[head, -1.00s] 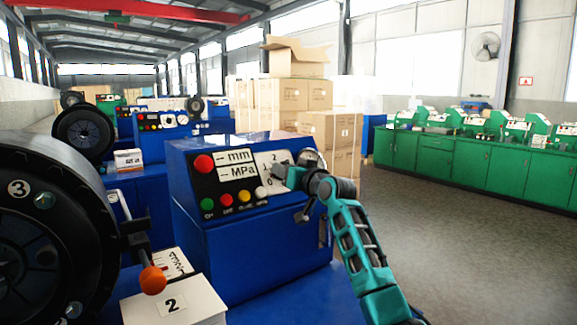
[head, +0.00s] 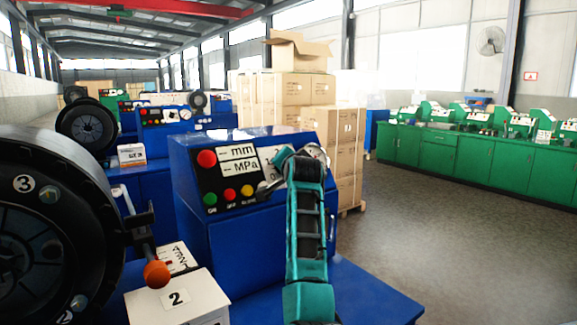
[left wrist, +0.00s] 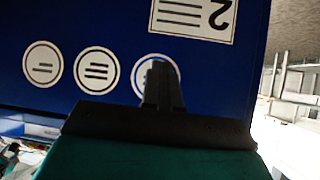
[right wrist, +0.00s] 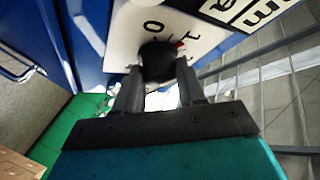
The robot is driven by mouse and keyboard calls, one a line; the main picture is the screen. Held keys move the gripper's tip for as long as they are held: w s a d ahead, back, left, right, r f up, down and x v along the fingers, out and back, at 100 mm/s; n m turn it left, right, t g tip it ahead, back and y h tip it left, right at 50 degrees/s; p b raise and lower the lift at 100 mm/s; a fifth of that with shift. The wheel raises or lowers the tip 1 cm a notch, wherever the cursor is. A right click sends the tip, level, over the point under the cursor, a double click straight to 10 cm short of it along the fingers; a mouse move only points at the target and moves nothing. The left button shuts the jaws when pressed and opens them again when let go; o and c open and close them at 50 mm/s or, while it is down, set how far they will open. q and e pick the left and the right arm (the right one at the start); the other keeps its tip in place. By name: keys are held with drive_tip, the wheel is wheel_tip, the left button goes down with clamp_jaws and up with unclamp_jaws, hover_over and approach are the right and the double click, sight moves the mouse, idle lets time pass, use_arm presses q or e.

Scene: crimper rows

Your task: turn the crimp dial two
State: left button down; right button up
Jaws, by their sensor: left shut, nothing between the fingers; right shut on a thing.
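The blue machine (head: 260,245) has a sloping black panel with a red button, mm and MPa labels and coloured buttons. Its white dial plate (head: 268,158) is partly hidden by my right arm. In the right wrist view, my right gripper (right wrist: 157,82) is shut on a black dial knob (right wrist: 157,58) with a red mark, in front of the numbered plate (right wrist: 125,30). My left gripper (left wrist: 160,80) is shut and empty, in front of a blue face with round labels and a white label 2 (left wrist: 195,15). It is outside the head view.
A box labelled 2 (head: 178,300) stands in front of the machine. A large black crimper wheel (head: 45,225) and a lever with an orange knob (head: 156,274) are at left. Cardboard boxes (head: 300,95) stand behind; green cabinets (head: 470,155) line the right. The floor between is clear.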

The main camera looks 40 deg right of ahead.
drive_tip(key=shift+m, duration=0.3)
drive_tip(key=o, duration=1.1)
drive_tip(key=shift+c, duration=0.2)
drive_tip(key=b+v, duration=0.1)
drive_tip(key=v, duration=1.2)
drive_tip(key=shift+r, duration=0.1)
